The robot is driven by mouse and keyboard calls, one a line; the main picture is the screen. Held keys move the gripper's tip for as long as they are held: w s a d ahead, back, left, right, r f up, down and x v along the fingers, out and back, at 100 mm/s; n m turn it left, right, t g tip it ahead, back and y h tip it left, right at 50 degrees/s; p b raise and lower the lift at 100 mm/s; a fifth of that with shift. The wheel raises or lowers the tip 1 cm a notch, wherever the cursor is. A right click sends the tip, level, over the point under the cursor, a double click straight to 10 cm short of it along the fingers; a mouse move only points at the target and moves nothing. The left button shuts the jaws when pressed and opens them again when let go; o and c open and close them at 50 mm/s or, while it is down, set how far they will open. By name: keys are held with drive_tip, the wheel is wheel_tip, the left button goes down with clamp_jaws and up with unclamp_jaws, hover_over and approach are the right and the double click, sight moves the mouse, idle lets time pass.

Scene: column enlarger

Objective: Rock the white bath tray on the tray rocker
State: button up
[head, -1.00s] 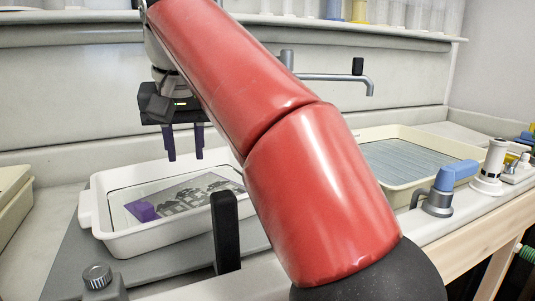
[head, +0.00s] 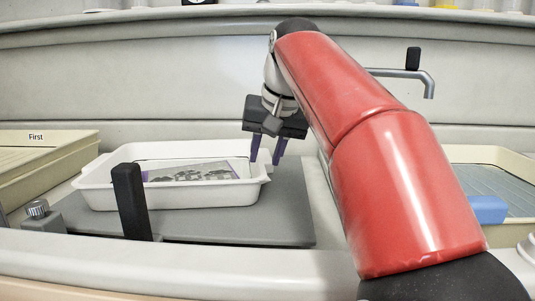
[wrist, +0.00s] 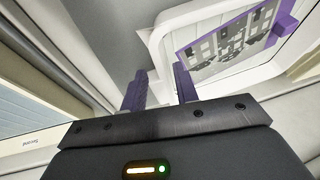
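The white bath tray (head: 192,197) sits on the flat grey tray rocker (head: 285,215) at left of centre. A black-and-white print with a purple edge (head: 195,171) lies in it. My gripper (head: 267,153) is open, pointing down at the tray's right end. In the wrist view my gripper (wrist: 160,85) has one finger beside the white tray rim (wrist: 158,45) and the other further out over grey. I cannot tell whether the rim lies between the fingertips or whether they touch it.
A black upright post (head: 130,200) stands in front of the tray. A knob (head: 37,208) is at the rocker's front left. A cream tray marked First (head: 45,165) is at left, another cream tray (head: 475,155) at right. A metal tap (head: 415,80) is behind my arm.

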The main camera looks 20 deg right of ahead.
drive_tip(key=shift+b+x, duration=0.95)
drive_tip(key=shift+x, duration=2.95)
clamp_jaws()
unclamp_jaws()
